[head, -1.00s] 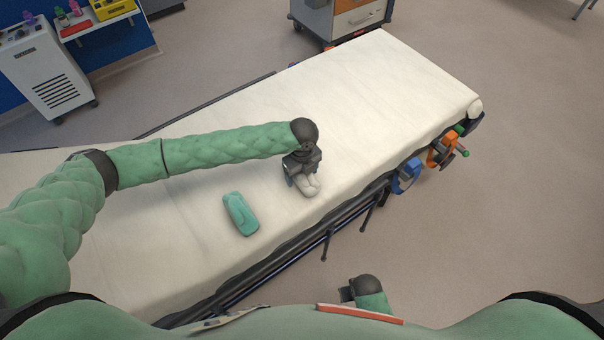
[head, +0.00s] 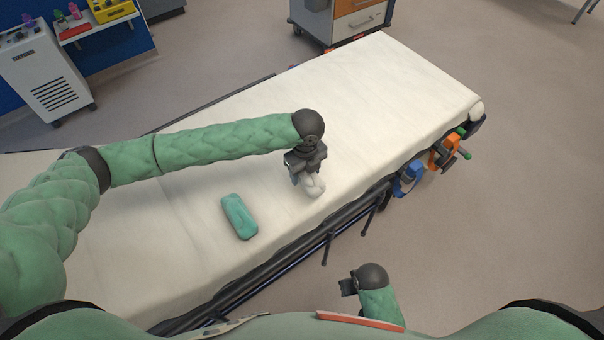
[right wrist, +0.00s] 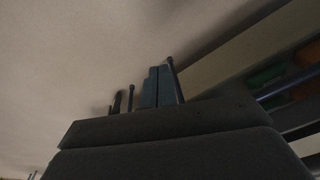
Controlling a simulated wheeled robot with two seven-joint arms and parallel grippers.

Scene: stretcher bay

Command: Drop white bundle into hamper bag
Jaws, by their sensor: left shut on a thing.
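My left gripper (head: 308,174) is shut on a white bundle (head: 315,187) over the right-hand part of the white stretcher top (head: 365,95). The gripper partly hides the bundle, and its exact height above the sheet is hard to judge. My right gripper (head: 346,287) is low at the bottom of the head view, off the stretcher's near side. In the right wrist view its two fingers (right wrist: 158,87) stand together with nothing between them. I see no hamper bag in these views.
A teal bundle (head: 239,216) lies on the stretcher left of my left gripper. Blue (head: 409,178) and orange (head: 443,152) fittings stick out from the near rail. A drawer cart (head: 340,22) stands behind. The floor at right is clear.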

